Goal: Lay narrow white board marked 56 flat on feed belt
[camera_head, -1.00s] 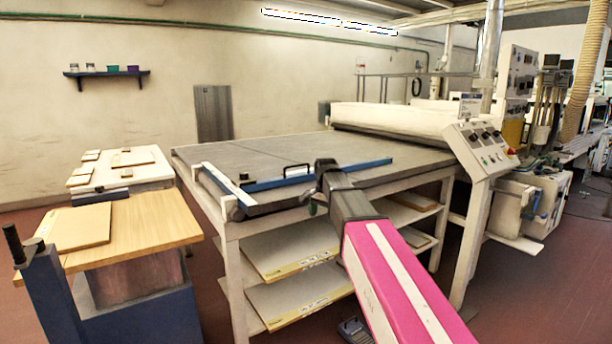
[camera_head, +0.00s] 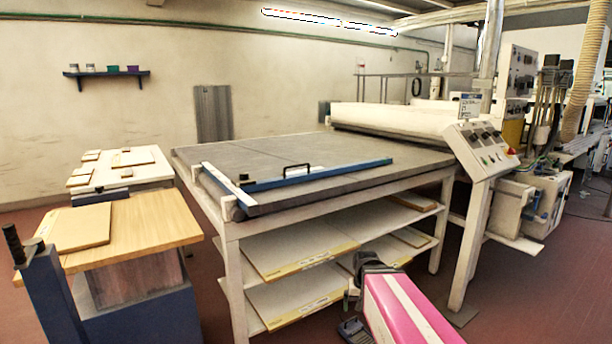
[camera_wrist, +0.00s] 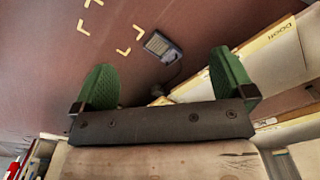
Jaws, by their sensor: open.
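The feed belt (camera_head: 290,152) is the flat grey top of the long white-framed table, with nothing lying flat on it apart from the blue guide bars. White boards with pale yellow edge labels lie on the two shelves beneath, on the upper shelf (camera_head: 290,252) and the lower shelf (camera_head: 295,297). I cannot read a 56 on any of them. My gripper (camera_head: 358,278) is low in front of the shelves. In the wrist view its green fingers (camera_wrist: 162,57) are wide apart and empty, with a labelled board (camera_wrist: 270,58) beyond the right finger.
A foot pedal (camera_wrist: 163,46) lies on the red floor near yellow corner marks. A blue guide with a black handle (camera_head: 296,170) crosses the belt's front. A control panel (camera_head: 482,145) stands right. A wooden-topped cart (camera_head: 150,218) and a white table with boards stand left.

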